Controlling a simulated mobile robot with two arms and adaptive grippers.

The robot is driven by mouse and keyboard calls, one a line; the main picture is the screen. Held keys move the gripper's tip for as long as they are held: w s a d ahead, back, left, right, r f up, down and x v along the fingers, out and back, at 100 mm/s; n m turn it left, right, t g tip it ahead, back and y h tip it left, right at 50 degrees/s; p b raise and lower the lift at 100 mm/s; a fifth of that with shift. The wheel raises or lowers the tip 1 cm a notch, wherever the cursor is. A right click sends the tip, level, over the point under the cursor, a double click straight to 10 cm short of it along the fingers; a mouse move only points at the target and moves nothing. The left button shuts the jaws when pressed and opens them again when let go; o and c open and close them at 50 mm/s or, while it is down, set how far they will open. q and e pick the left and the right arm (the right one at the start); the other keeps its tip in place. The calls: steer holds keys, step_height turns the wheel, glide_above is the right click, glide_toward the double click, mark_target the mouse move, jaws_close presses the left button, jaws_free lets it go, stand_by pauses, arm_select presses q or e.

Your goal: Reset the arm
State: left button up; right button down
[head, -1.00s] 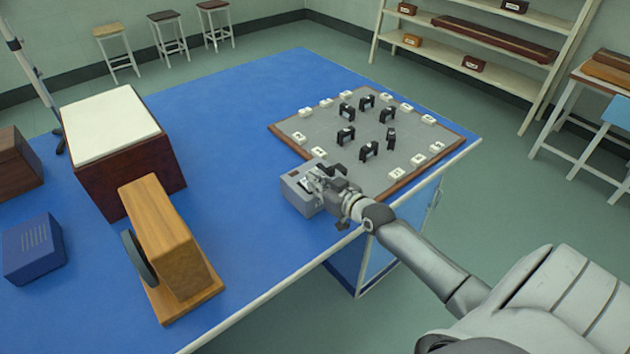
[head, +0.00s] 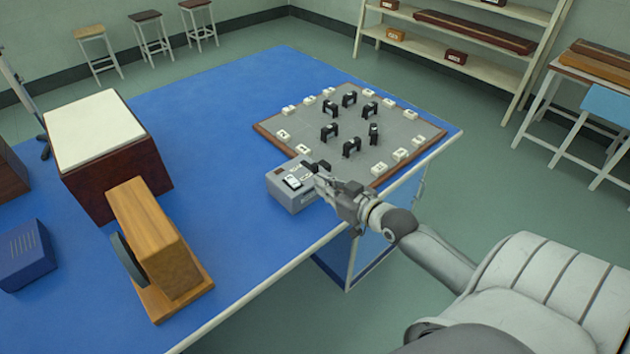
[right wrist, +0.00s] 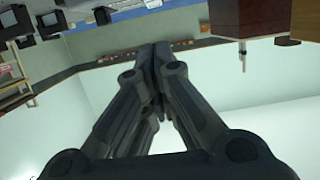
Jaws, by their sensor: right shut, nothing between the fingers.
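My right gripper (head: 321,176) is shut and empty. In the head view its tips are at the right side of a small grey switch box (head: 291,186) with a white rocker on top; whether they touch it I cannot tell. In the right wrist view the closed fingers (right wrist: 155,55) meet at the upper middle, with nothing between them. My right arm reaches in from the lower right over the table's front edge. My left gripper is not in view.
The blue table (head: 240,110) carries a grey board (head: 308,125) with several black holders and white labels. A wooden stand (head: 155,250), a white-topped box (head: 93,130) and a blue box (head: 25,257) stand left. Blue table surface is clear in the middle.

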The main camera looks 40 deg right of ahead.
steer(key=shift+s, duration=0.45)
stand_by(0.3)
